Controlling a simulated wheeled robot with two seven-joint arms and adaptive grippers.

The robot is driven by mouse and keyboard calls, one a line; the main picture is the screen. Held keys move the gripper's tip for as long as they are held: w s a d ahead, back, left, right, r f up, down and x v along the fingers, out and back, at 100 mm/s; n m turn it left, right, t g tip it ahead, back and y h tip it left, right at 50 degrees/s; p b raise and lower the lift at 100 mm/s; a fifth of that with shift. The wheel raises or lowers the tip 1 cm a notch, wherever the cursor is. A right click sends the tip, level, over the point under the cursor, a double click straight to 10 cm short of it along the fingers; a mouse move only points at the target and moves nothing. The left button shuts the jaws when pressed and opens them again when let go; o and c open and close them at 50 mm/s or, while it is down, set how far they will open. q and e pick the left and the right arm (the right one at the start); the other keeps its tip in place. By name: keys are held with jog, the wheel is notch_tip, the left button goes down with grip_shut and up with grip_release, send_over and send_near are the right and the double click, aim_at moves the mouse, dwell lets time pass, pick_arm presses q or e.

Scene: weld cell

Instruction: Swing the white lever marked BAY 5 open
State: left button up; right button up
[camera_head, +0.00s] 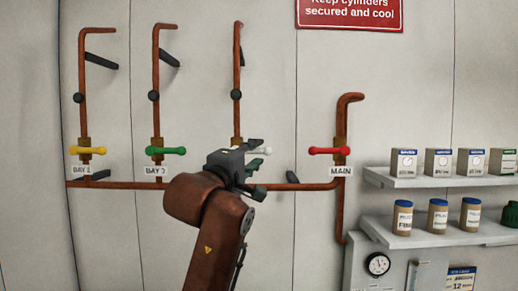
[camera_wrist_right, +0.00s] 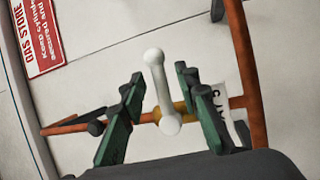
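The white lever (camera_wrist_right: 156,75) stands out from its brass valve (camera_wrist_right: 184,107) on the copper pipe in the right wrist view. My left gripper is not in view.
Yellow (camera_head: 88,151), green (camera_head: 166,151) and red (camera_head: 327,151) levers sit on neighbouring valves, the red one marked MAIN. A horizontal copper pipe (camera_head: 130,185) runs below. Shelves (camera_head: 440,239) with boxes and jars stand at right. A red sign (camera_head: 349,14) hangs above.

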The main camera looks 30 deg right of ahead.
jog(key=shift+x, duration=1.2)
jog(key=shift+c, duration=0.6)
grip_shut()
